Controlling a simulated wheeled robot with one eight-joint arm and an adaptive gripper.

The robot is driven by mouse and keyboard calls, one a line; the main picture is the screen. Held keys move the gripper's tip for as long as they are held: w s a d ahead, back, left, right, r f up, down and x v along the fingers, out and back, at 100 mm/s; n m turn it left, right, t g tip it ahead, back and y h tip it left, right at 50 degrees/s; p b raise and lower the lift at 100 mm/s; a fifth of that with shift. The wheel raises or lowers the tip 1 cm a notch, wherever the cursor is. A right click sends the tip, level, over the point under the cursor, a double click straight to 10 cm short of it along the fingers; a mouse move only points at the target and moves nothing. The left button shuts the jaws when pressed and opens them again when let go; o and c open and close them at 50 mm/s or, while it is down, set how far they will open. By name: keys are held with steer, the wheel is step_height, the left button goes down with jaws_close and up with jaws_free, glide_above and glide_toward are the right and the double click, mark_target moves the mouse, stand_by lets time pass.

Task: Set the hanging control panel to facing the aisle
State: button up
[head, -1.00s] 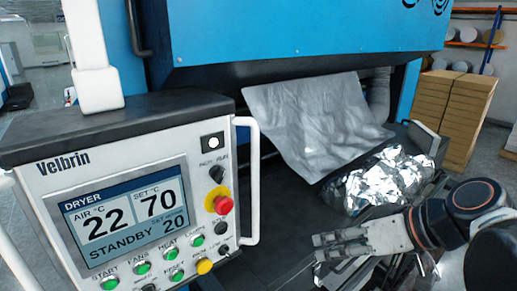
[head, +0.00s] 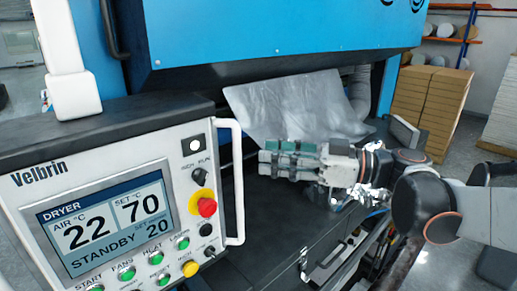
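The hanging control panel (head: 105,205) fills the left of the head view on a white hanging arm (head: 70,70). Its face, with a lit dryer screen (head: 105,222), knobs and buttons, is turned toward my camera and slightly right. A white handle (head: 236,180) runs down its right side; another handle at its left edge is out of view. My gripper (head: 262,160) is to the right of this handle, pointing left at it, with a visible gap in the picture. The fingers lie close together, seen from the side; whether they are parted is unclear.
A blue machine (head: 280,30) stands behind, with a grey sheet (head: 295,105) hanging from it over a dark bed (head: 275,215). Crumpled foil is mostly hidden behind my arm. Stacked cartons (head: 430,105) stand at the back right. Open floor shows at the far right.

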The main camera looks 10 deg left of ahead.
steer(key=a+p, duration=0.1)
steer(key=a, duration=0.7)
steer(key=shift+w, duration=0.45)
steer(key=shift+a, duration=0.1)
jaws_close()
